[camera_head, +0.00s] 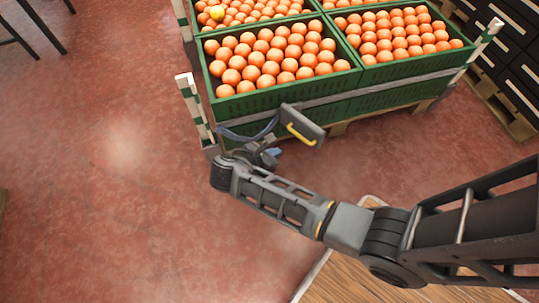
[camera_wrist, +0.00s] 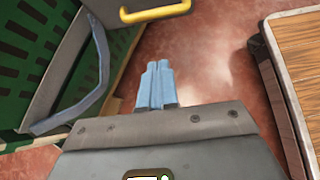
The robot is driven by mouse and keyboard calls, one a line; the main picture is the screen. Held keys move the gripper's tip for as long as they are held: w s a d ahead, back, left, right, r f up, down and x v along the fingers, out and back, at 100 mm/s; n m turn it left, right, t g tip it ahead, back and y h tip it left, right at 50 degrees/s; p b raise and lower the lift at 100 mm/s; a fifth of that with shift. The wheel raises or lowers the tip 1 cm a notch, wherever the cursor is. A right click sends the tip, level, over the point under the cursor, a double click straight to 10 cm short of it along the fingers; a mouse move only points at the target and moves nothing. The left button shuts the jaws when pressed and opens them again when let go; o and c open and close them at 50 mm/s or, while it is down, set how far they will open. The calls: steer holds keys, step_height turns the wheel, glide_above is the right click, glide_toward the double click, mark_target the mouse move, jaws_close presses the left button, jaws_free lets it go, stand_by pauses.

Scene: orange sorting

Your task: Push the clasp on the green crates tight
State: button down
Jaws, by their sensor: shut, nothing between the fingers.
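The green crates (camera_head: 300,85) stand full of oranges on a pallet, with a grey band along their front side. The clasp (camera_head: 310,122), a grey plate with a yellow handle, stands out from the front of the crates at an angle. Its yellow handle (camera_wrist: 155,11) also shows at the top of the wrist view. A grey-blue curved strap (camera_wrist: 88,85) hangs beside the green crate wall there. My gripper (camera_head: 273,152) is just below and left of the clasp in the head view. Its blue fingers (camera_wrist: 156,85) are shut and empty, apart from the handle.
A white-and-green corner post (camera_head: 194,108) rises at the near left crate corner, another (camera_head: 488,35) at the right. A wooden-topped surface (camera_head: 365,285) lies below my arm, also right in the wrist view (camera_wrist: 300,45). Dark crates (camera_head: 515,60) stand at far right.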

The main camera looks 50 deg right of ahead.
steer(key=d+f+b, duration=0.3)
steer(key=d, duration=0.5)
steer(key=shift+s+d, duration=0.15)
steer(key=shift+s, duration=0.2)
steer(key=shift+r, duration=0.1)
